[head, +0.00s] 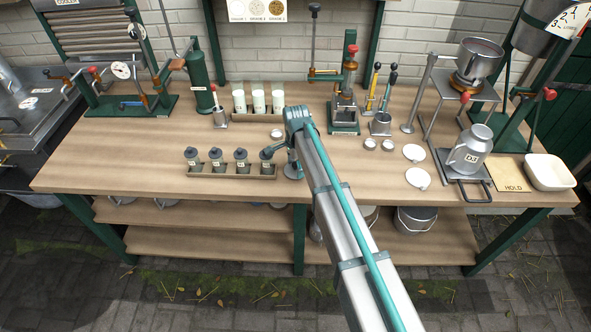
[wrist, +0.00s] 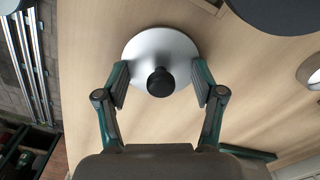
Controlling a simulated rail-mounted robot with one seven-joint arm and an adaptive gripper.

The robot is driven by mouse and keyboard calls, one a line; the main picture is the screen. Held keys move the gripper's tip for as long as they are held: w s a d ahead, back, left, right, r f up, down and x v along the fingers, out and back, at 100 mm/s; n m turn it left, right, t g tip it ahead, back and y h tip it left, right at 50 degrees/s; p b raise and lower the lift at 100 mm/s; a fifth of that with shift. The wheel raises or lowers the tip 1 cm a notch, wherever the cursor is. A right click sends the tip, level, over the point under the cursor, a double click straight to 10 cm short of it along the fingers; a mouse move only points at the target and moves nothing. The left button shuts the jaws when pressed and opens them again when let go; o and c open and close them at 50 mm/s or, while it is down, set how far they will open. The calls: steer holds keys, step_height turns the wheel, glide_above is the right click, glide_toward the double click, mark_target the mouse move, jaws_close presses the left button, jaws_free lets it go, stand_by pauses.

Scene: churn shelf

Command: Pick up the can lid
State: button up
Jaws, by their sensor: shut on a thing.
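The can lid (wrist: 160,48) is a round silver disc with a black knob in its middle. In the wrist view it sits between the two fingertips of my gripper (wrist: 161,80), which is shut on it, one finger at each side. I cannot tell whether the lid touches the bench. A silver can (head: 470,151) labelled D3 stands at the right.
The wooden bench (head: 120,160) carries a tray (head: 232,171) of dark-topped jars close left of the lid. Two white discs (head: 413,152) lie right of my arm. A press (head: 344,105) and a rack of white-filled glasses (head: 258,100) stand behind. The bench's front left is clear.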

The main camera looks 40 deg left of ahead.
steer(key=shift+s+d+f, duration=0.1)
steer(key=shift+f, duration=0.15)
